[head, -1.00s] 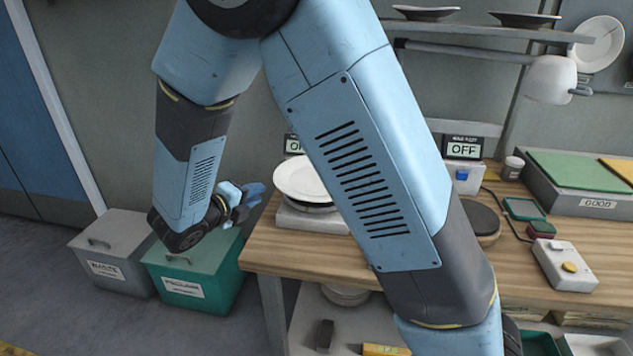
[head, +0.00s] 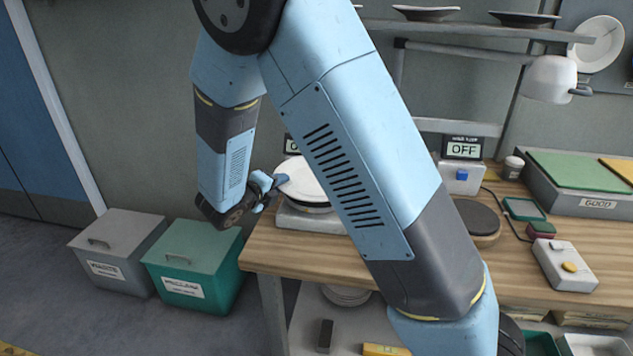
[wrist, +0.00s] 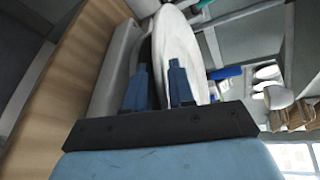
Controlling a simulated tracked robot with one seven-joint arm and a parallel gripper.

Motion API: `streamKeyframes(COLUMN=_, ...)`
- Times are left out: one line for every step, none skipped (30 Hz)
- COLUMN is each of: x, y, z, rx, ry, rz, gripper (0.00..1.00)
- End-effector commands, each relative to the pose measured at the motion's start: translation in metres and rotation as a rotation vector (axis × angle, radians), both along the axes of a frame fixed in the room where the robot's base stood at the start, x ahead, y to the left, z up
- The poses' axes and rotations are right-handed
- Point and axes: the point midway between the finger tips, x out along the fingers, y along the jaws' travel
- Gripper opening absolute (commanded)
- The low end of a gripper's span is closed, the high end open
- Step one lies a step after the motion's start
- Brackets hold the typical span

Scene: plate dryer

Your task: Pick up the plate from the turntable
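A white plate (head: 304,178) lies on the turntable (head: 292,216), a grey base at the left end of the workbench. My blue arm link hides part of the plate's right side in the head view. My gripper (head: 281,182) is at the plate's left edge. In the wrist view my gripper (wrist: 160,88) is open, with a gap between its two blue fingers. The plate (wrist: 180,45) shows nearly edge-on there, its near rim at the gap and one finger overlapping its face. Contact cannot be told. The grey turntable base (wrist: 112,68) lies beside the other finger.
The wooden workbench (head: 262,250) carries a round dark pad (head: 476,217), a control box (head: 565,266) and a tray marked GOOD (head: 598,205). Grey (head: 108,262) and green (head: 196,262) bins stand on the floor at left. A shelf (head: 480,30) with plates hangs above.

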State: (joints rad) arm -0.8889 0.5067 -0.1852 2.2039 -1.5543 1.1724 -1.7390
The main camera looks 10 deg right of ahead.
Motion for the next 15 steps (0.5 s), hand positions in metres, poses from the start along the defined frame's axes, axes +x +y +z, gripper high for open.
streamKeyframes(x=0.0008, y=-0.0005, z=-0.0002, rx=0.0, ry=0.0, rz=0.0, gripper=0.24)
streamKeyframes(x=0.0009, y=-0.0005, z=-0.0003, rx=0.001, ry=0.0, rz=0.001, gripper=0.24)
streamKeyframes(x=0.0008, y=-0.0004, z=-0.0003, rx=0.001, ry=0.0, rz=0.001, gripper=0.24)
streamKeyframes(x=0.0007, y=-0.0003, z=-0.0003, rx=0.001, ry=0.0, rz=0.001, gripper=0.24)
streamKeyframes(x=0.0007, y=-0.0002, z=-0.0002, rx=0.001, ry=0.0, rz=0.001, gripper=0.24)
streamKeyframes(x=0.0007, y=-0.0002, z=-0.0002, rx=0.001, ry=0.0, rz=0.001, gripper=0.23)
streamKeyframes(x=0.0007, y=-0.0002, z=-0.0002, rx=0.001, ry=0.0, rz=0.001, gripper=0.2)
streamKeyframes(x=0.0006, y=-0.0002, z=-0.0002, rx=0.001, ry=0.0, rz=0.001, gripper=0.17)
streamKeyframes(x=0.0006, y=-0.0002, z=-0.0002, rx=0.001, ry=0.0, rz=0.001, gripper=0.13)
streamKeyframes(x=0.0005, y=-0.0001, z=-0.0003, rx=0.001, ry=0.0, rz=0.001, gripper=0.1)
streamKeyframes(x=0.0004, y=-0.0002, z=-0.0003, rx=0.001, ry=0.0, rz=0.001, gripper=0.07)
streamKeyframes(x=0.0004, y=-0.0001, z=-0.0004, rx=0.001, ry=0.0, rz=0.001, gripper=0.03)
streamKeyframes(x=0.0003, y=0.0, z=-0.0004, rx=0.001, ry=0.0, rz=0.001, gripper=0.0)
streamKeyframes(x=0.0003, y=0.0, z=-0.0004, rx=0.001, ry=0.0, rz=0.001, gripper=0.0)
streamKeyframes(x=0.0002, y=0.0001, z=-0.0005, rx=0.001, ry=0.0, rz=0.001, gripper=0.0)
